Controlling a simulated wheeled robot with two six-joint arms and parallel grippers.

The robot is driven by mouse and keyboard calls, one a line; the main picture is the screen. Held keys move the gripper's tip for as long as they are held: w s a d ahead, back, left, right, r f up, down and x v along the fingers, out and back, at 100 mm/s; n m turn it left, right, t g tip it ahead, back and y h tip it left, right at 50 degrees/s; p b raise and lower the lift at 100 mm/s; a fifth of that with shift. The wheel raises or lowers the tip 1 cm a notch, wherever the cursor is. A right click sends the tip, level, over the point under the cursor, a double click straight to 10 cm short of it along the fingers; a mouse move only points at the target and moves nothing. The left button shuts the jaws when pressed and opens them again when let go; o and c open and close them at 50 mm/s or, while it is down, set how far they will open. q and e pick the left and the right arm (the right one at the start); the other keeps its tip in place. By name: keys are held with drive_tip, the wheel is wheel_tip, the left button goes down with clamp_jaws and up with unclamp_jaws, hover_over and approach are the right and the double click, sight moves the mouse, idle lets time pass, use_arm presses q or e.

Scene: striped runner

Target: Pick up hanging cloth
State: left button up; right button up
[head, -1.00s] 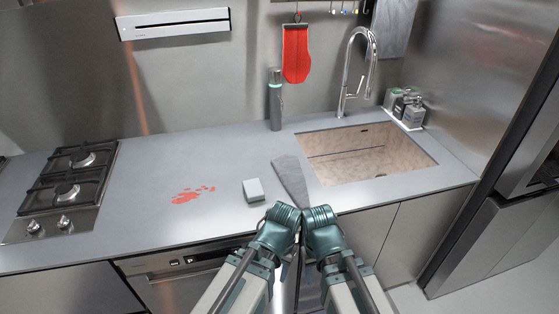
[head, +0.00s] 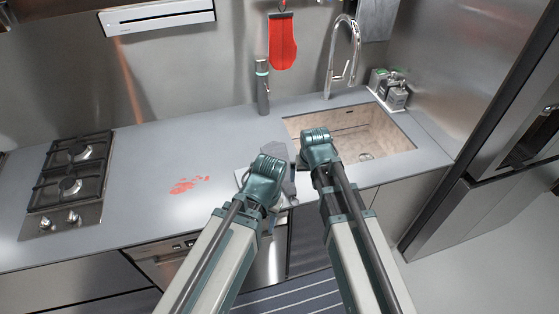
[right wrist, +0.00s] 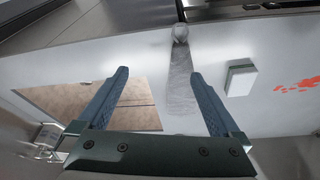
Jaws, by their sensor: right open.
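A grey cloth (head: 275,150) lies on the counter beside the sink, partly hidden behind my left gripper (head: 265,172) in the head view. In the right wrist view the cloth (right wrist: 181,90) is a long strip that runs to the counter edge, where its end looks bunched. My right gripper (head: 318,140) is over the front left corner of the sink, right of the cloth. Its open fingers (right wrist: 160,73) show in the wrist view, with the cloth between their lines of sight and nothing held. The left fingertips are hidden.
A white block (right wrist: 241,78) lies beside the cloth, near a red stain (head: 188,185). The sink (head: 350,148) with its tall faucet (head: 333,60) is at right. A red mitt (head: 282,42) and a grey towel (head: 376,18) hang on the wall.

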drive_tip(key=t, duration=0.1)
approach(285, 179)
drive_tip(key=f+b, duration=0.1)
drive_tip(key=b, duration=0.3)
drive_tip(key=w+f+b, duration=0.1)
drive_tip(key=f+b, duration=0.1)
drive_tip(key=b, duration=0.2)
drive_tip(key=shift+w+f+n, duration=0.1)
drive_tip(key=shift+w+n, duration=0.05)
drive_tip(key=shift+n, duration=0.15)
drive_tip(key=b+x, duration=0.5)
drive_tip(key=shift+d, duration=0.1)
drive_tip(key=shift+f, duration=0.15)
drive_tip(key=shift+c, duration=0.3)
drive_tip(key=c, duration=1.1)
